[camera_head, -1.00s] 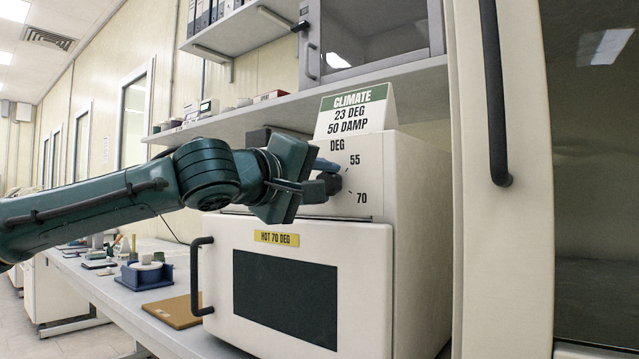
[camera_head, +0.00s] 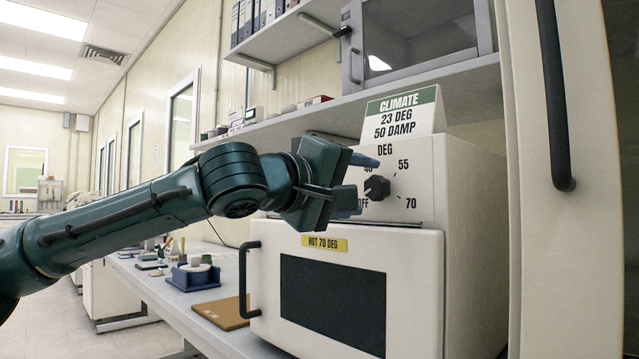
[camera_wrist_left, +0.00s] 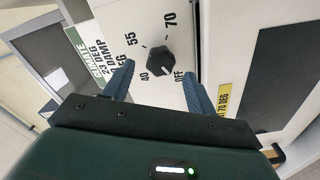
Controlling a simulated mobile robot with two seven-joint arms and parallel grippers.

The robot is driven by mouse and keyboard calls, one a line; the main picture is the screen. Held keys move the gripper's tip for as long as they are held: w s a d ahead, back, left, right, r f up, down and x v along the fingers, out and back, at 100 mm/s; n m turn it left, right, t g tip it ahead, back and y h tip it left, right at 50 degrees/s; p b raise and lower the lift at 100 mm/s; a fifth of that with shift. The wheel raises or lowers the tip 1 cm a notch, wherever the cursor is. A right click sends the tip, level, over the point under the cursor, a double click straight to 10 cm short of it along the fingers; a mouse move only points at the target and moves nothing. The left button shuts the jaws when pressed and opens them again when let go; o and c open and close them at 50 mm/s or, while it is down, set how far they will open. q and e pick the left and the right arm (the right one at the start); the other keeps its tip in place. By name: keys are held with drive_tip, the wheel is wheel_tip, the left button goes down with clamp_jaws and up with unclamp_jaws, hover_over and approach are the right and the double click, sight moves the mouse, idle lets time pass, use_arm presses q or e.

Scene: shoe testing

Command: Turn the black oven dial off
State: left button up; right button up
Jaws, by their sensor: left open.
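The black dial (camera_head: 377,188) is on the cream front panel of the oven (camera_head: 470,190), with OFF, 55 and 70 readable around it. My left gripper (camera_head: 357,181) is open and empty just left of the dial, one finger above and one below its level. In the left wrist view the dial (camera_wrist_left: 157,63) shows just beyond the open fingertips of my left gripper (camera_wrist_left: 158,74), with a gap to each finger. The labels 40, 55, 70 and OFF surround it. I cannot tell clearly which mark the dial points to. My right gripper is not in view.
A climate card (camera_head: 402,113) stands on the oven. The oven door (camera_head: 415,290) with its black handle (camera_head: 247,290) is shut below the panel. A shelf (camera_head: 430,78) hangs above. A tall cabinet (camera_head: 540,240) stands close on the right.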

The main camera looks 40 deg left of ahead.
use_arm(q)
drive_tip(key=s, duration=1)
drive_tip(key=shift+a, duration=0.4)
